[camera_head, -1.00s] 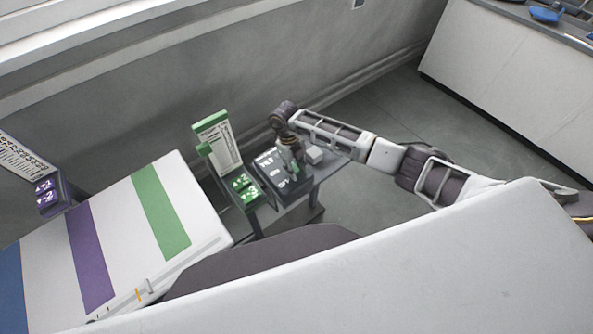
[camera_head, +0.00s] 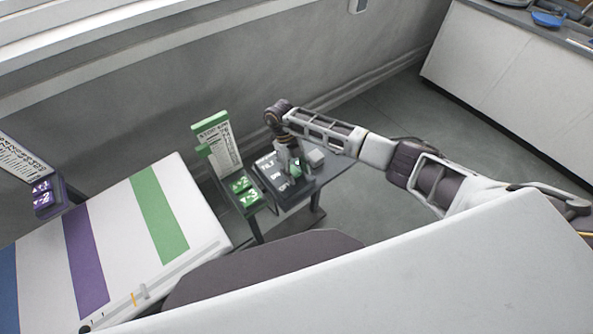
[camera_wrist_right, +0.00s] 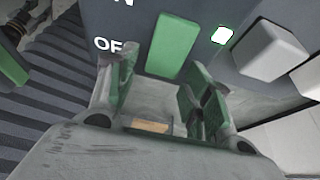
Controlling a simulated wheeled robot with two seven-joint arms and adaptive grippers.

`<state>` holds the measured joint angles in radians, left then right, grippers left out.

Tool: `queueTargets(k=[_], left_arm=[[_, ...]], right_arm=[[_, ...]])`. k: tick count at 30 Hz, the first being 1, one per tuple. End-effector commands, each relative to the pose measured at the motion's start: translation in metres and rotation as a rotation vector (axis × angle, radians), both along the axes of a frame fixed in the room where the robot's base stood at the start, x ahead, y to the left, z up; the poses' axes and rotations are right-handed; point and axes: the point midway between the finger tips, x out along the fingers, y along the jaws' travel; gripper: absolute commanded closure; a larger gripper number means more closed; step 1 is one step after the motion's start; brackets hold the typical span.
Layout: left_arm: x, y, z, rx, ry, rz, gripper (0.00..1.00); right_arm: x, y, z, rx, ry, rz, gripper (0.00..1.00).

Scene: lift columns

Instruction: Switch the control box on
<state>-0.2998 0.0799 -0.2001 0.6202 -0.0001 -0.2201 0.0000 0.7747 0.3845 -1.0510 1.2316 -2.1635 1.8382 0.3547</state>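The control box (camera_head: 266,173) is a dark box with white lettering on a small grey table beside the white bench. In the right wrist view its dark face (camera_wrist_right: 215,62) carries a green switch (camera_wrist_right: 175,46) beside partly cut-off lettering that reads like ON and OFF. A small lit white lamp (camera_wrist_right: 222,35) is right of the switch. My right gripper (camera_head: 291,165) is over the box. In the wrist view its green-padded fingers (camera_wrist_right: 152,82) are apart with nothing between them, close to the switch's lower end. I cannot tell whether they touch it. My left gripper is not in view.
A green-framed sign (camera_head: 219,147) and a green-lit button unit (camera_head: 244,191) stand left of the box. A grey block (camera_wrist_right: 271,49) projects right of the lamp. A white bench (camera_head: 120,221) with coloured stripes is at left. Open floor (camera_head: 385,108) is behind my right arm.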

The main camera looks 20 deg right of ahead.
Motion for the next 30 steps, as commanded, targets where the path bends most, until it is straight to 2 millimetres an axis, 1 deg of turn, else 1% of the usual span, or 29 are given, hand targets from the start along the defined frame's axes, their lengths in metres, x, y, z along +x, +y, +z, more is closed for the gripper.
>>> queueTargets(k=[9, 14, 20, 30], left_arm=[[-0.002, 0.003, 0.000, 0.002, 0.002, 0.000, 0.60], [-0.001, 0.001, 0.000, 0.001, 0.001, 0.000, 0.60], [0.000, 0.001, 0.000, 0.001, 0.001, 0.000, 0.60], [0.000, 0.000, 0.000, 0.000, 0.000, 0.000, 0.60]], right_arm=[[0.001, 0.000, 0.001, 0.001, -0.003, 0.000, 0.46], [0.004, 0.001, 0.006, 0.001, -0.004, 0.000, 0.46], [0.010, 0.003, 0.022, 0.001, -0.005, 0.001, 0.46], [0.028, 0.010, 0.066, 0.000, -0.005, -0.001, 0.46]])
